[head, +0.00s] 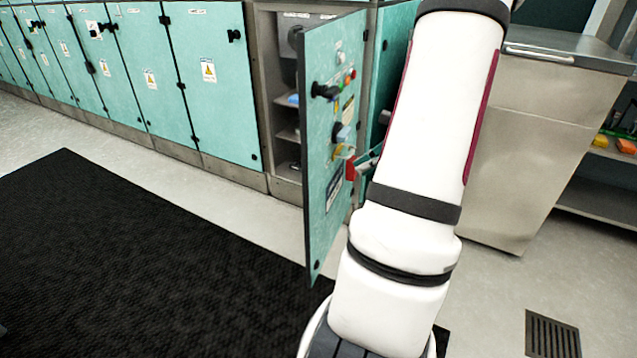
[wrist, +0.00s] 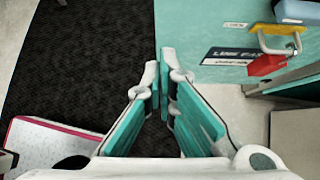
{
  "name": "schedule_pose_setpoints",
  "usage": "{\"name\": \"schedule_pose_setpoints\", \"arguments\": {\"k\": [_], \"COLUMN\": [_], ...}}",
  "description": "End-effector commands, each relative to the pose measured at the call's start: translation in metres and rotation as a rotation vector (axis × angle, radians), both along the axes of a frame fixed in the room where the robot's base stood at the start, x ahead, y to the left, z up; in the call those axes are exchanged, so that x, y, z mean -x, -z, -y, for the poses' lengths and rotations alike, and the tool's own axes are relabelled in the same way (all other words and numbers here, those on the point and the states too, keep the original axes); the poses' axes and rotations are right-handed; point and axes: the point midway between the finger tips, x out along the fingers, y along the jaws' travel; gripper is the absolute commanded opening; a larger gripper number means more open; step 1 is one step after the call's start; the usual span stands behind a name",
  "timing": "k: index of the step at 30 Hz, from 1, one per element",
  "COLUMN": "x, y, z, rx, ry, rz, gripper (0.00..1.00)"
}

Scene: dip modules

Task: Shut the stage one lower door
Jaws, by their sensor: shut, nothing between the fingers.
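The teal cabinet door (head: 322,190) stands open, swung out from the cabinet row with its hinge side at the right and its free edge toward me. Its face has black, red, green and blue controls, and a red padlock (head: 350,168) on a yellow hasp. The same door shows at the upper right in the wrist view (wrist: 225,70), with the red padlock (wrist: 266,65). My gripper (wrist: 163,75) is shut and empty, its tips beside the door's lower left part; I cannot tell whether they touch. In the head view my arm mostly hides it.
The open compartment (head: 287,100) shows grey shelves. Closed teal doors (head: 212,90) run along the left. A black mat (head: 130,260) covers the floor in front. A steel cabinet (head: 530,130) stands right of my arm. A floor grate (head: 552,335) lies at lower right.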

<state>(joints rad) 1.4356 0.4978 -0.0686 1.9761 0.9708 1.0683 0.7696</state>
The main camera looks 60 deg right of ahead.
Motion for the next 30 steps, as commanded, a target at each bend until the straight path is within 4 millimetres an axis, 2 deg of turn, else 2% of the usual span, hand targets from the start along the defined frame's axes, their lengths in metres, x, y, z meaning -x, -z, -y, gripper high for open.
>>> {"name": "schedule_pose_setpoints", "arguments": {"k": [5,19,24,30], "x": [-0.009,-0.07,-0.094,-0.106], "y": [0.012,0.076,0.072,0.071], "z": [-0.001,-0.014,-0.018,-0.021], "rx": [-0.006,-0.005,0.0,-0.002], "ry": [0.008,0.004,0.003,0.004], "rz": [0.003,0.001,0.001,0.001], "gripper": [0.0,0.0,0.0,0.0]}}
